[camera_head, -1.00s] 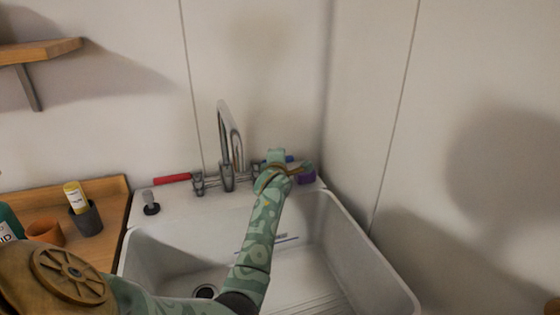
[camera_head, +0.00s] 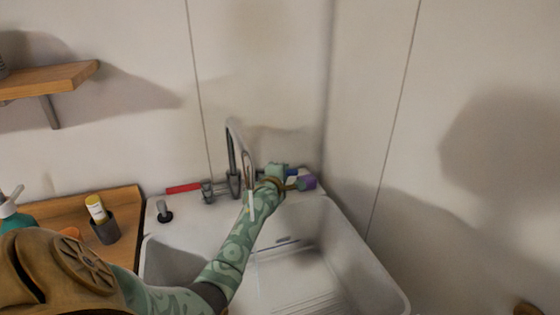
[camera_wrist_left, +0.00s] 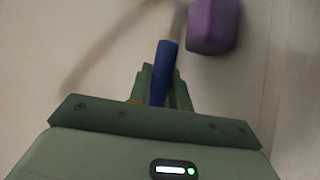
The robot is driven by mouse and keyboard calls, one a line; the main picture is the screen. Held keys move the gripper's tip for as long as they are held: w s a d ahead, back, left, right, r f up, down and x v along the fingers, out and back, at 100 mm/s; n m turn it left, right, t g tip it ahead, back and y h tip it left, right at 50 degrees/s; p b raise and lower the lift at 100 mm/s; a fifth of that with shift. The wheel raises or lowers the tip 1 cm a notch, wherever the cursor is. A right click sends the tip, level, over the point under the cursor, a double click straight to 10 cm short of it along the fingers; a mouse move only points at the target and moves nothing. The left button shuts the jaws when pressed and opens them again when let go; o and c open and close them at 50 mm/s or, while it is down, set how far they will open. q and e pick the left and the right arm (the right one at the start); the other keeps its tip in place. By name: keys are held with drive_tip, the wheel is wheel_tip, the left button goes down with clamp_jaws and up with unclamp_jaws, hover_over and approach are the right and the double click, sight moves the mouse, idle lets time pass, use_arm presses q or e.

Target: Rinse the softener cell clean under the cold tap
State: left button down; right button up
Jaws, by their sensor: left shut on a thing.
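My left gripper (camera_head: 284,175) is shut on the blue lever handle (camera_wrist_left: 165,70) of the tap, right of the spout. The same handle shows partly in the head view (camera_head: 292,172). The chrome tap (camera_head: 233,180) has a tall curved spout. A thin pale streak hangs below the spout in front of my left forearm and looks like running water. A pale, flat, tray-like thing with a bluish edge (camera_head: 285,265) lies in the white sink, partly behind my arm. I cannot make out a separate softener cell in it. My right gripper is not in view.
A purple block (camera_head: 308,182) sits on the sink's back ledge just right of my gripper; it also shows in the wrist view (camera_wrist_left: 212,25). A red handle (camera_head: 183,188) is left of the tap. A wooden counter (camera_head: 125,200) holds a dark cup (camera_head: 105,228). Walls close the back and right.

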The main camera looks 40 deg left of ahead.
use_arm(q)
drive_tip(key=shift+s+d+r+m+t+h+p, duration=0.15)
drive_tip(key=shift+s+m+t+h+p, duration=0.25)
drive_tip(key=shift+m+h, duration=0.45)
drive_tip(key=shift+s+d+f+m+h, duration=0.3)
drive_tip(key=shift+m+h, duration=0.35)
drive_tip(key=shift+h, duration=0.3)
drive_tip(key=shift+s+d+h, duration=0.15)
drive_tip(key=shift+d+h, duration=0.05)
drive_tip(key=shift+h, duration=0.2)
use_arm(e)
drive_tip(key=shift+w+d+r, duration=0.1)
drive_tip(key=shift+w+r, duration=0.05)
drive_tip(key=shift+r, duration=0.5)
use_arm(q)
drive_tip(key=shift+r, duration=0.1)
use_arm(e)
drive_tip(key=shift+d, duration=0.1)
use_arm(q)
drive_tip(key=c, duration=1.3)
unclamp_jaws()
